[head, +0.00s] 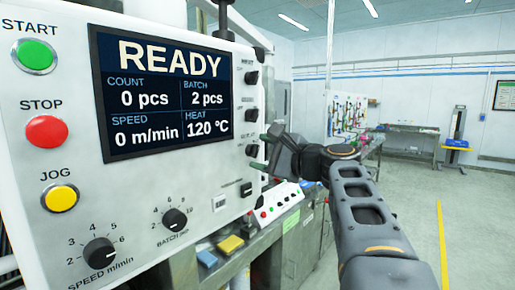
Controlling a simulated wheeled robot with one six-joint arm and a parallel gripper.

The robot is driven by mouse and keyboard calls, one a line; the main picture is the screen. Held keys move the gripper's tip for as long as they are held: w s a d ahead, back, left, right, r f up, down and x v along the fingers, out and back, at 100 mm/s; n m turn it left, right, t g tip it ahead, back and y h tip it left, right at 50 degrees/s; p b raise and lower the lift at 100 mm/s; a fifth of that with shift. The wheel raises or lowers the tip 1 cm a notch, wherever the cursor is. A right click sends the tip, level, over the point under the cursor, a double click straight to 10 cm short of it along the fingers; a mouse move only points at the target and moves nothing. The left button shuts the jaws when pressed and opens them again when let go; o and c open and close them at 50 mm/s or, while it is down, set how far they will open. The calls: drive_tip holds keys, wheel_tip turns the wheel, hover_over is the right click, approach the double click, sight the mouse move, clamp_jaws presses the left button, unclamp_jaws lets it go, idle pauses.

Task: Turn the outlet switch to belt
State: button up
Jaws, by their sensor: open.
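A white control panel (216,30) fills the left side of the head view. Several small black switches run down its right edge: an upper one (251,77), one below it (251,115) and one lower (252,150) beside my gripper. Their labels are too small and oblique to read, so I cannot tell which is the outlet switch or where it points. My gripper (263,151) is open at the panel's right edge, its fingertips close to the lower switch. I cannot tell whether they touch it.
The display (160,85) reads READY. Start (36,54), stop (47,132) and jog (60,198) buttons sit left of it, with speed (100,252) and batch (174,219) dials below. A smaller button box (280,203) stands under my gripper. Open floor lies to the right.

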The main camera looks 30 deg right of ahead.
sight(253, 151)
drive_tip(key=shift+x, duration=1.1)
drive_tip(key=c, duration=0.9)
